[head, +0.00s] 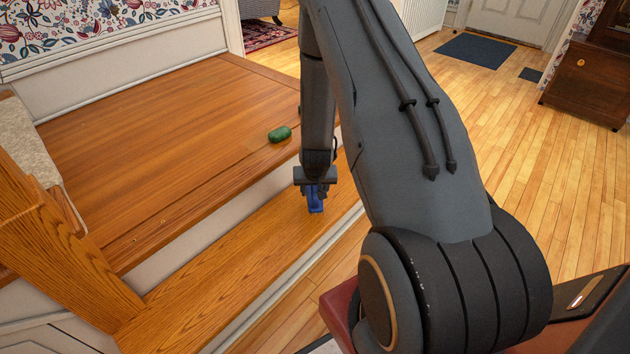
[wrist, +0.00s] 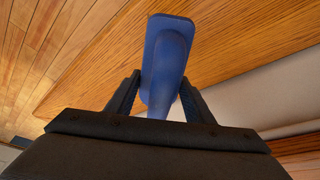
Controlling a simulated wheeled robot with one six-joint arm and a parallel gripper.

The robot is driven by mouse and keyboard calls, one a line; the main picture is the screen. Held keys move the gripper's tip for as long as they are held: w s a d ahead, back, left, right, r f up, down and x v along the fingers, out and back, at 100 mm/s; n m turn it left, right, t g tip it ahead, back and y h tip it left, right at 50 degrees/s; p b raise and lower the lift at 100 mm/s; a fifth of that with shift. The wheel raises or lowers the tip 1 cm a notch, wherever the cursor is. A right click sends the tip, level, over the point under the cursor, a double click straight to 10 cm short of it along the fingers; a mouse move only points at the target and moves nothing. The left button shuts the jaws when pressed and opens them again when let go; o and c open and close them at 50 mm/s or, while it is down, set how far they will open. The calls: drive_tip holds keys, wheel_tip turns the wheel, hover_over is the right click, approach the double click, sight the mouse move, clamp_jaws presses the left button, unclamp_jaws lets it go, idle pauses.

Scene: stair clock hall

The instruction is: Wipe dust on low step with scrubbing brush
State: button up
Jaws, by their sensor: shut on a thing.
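The low step (head: 240,258) is a long oak tread running along the front of the wide upper wooden platform. My gripper (head: 315,190) points down over the far right part of this step, shut on the blue scrubbing brush (head: 316,207). In the wrist view the brush (wrist: 166,65) stands between my two fingers (wrist: 160,105), with the step (wrist: 220,50) behind it. The brush is at or just above the tread; I cannot tell if it touches. Its bristles are hidden. I cannot make out clear dust on the low step.
A green object (head: 279,134) lies near the edge of the upper platform (head: 170,130), close to my arm. Small specks show on that platform. A wooden post (head: 60,235) stands at the left end of the step. Open plank floor (head: 520,140) lies to the right.

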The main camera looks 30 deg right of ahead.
drive_tip(key=shift+r+p, duration=1)
drive_tip(key=shift+r, duration=0.5)
